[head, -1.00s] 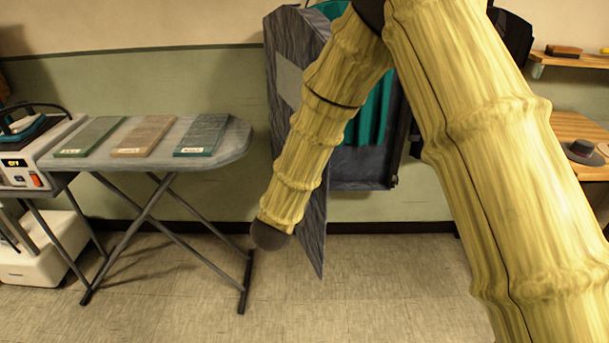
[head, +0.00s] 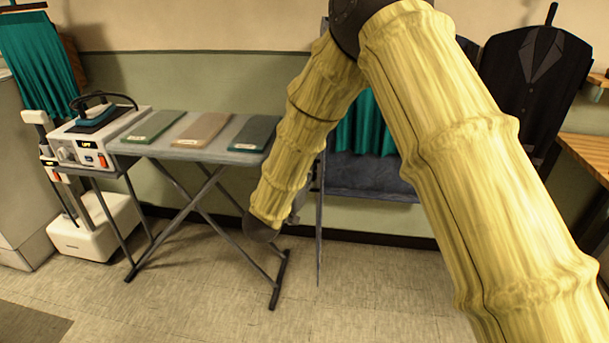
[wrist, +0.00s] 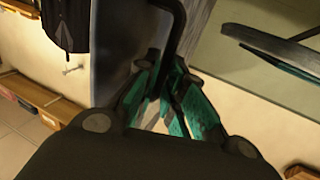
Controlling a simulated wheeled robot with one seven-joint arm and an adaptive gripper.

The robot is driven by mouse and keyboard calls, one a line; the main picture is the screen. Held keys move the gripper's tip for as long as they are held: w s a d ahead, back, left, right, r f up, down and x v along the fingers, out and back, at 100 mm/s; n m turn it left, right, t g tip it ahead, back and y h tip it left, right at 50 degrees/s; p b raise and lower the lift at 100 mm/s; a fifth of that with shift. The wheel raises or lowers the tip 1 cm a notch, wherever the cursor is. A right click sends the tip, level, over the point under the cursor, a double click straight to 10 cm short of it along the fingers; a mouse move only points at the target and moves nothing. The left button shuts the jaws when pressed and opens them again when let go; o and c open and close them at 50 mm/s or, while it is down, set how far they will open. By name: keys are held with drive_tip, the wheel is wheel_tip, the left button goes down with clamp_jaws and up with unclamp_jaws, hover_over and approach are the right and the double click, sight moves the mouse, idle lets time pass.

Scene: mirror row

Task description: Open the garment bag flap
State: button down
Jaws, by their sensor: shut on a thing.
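The garment bag (head: 375,178) hangs on the back wall, mostly behind my arm, with a teal garment (head: 365,125) showing inside. Its grey flap (head: 319,225) stands out from the bag and shows nearly edge-on as a thin upright strip. In the wrist view the flap (wrist: 108,50) is a dark grey panel beside my gripper. My gripper (wrist: 165,78), with teal fingers, is shut on a dark bar-like handle (wrist: 172,35) by the flap. In the head view my arm hides most of the gripper and the handle.
An ironing board (head: 190,152) with several coloured boards on it stands to the left. A steam iron station (head: 90,135) is beside it. The floor in front is clear.

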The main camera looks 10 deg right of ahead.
drive_tip(key=shift+w+d+r, duration=0.3)
drive_tip(key=shift+w+r, duration=0.1)
drive_tip(key=shift+r, duration=0.3)
drive_tip(key=c, duration=2)
unclamp_jaws()
drive_tip(key=o, duration=0.5)
drive_tip(key=shift+w+f, duration=0.2)
drive_tip(key=shift+s+a+f, duration=0.2)
drive_tip(key=shift+f, duration=0.05)
drive_tip(key=v, duration=1.2)
drive_tip(key=shift+f, duration=0.15)
